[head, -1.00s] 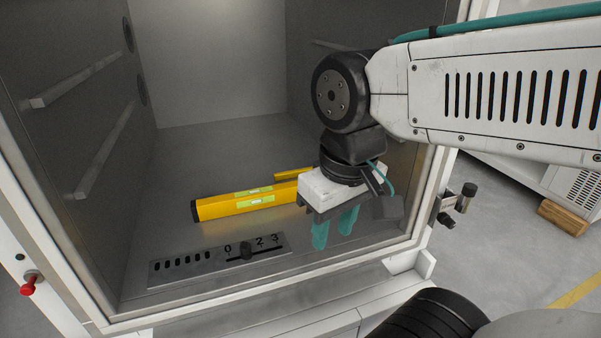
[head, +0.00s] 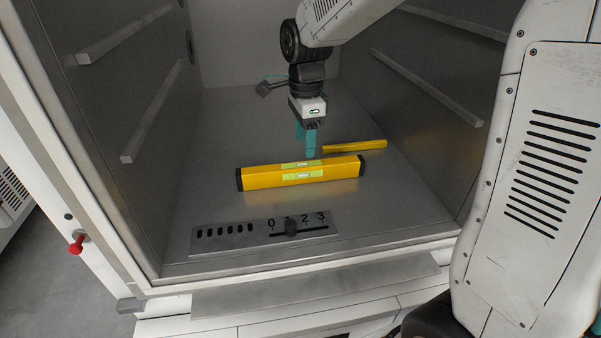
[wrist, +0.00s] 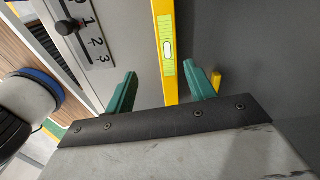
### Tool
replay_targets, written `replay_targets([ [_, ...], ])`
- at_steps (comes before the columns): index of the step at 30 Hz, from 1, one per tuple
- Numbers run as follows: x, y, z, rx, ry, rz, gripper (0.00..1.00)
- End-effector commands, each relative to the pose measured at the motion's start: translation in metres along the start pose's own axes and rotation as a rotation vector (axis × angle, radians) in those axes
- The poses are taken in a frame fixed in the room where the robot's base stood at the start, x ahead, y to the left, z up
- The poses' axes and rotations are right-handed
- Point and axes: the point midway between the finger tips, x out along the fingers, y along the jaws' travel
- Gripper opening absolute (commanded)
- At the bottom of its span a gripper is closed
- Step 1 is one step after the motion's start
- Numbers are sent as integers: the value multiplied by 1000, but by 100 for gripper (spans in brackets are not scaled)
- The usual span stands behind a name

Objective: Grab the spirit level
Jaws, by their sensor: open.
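The spirit level (head: 263,177) is a yellow bar with black end caps and green-edged vials. It lies on the chamber floor, running roughly left to right in the head view. My gripper (head: 308,148) points down over the middle of the level, its teal fingers ending close to its rear edge. In the wrist view, my gripper (wrist: 160,70) is open and empty. The level (wrist: 165,22) passes between the lines of the two fingers there, its near end hidden by the gripper body. I cannot tell the exact height of the fingertips above it.
A thinner yellow bar (head: 355,146) lies just behind the level on the right. A metal plate (head: 222,238) with slots, a dark slider knob (head: 291,228) and numbers is in front. Side walls carry rails (head: 152,110). The floor left of the level is clear.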

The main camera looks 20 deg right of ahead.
Motion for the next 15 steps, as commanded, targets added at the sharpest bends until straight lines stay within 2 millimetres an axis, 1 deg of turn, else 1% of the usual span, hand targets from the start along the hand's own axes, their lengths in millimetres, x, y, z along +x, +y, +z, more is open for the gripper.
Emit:
replay_targets([
  [1,6,-7,2,39,1,4,55],
  [4,14,-14,5,90,1,8,55],
  [11,38,-15,6,104,2,9,55],
  [15,56,-14,5,104,2,10,55],
])
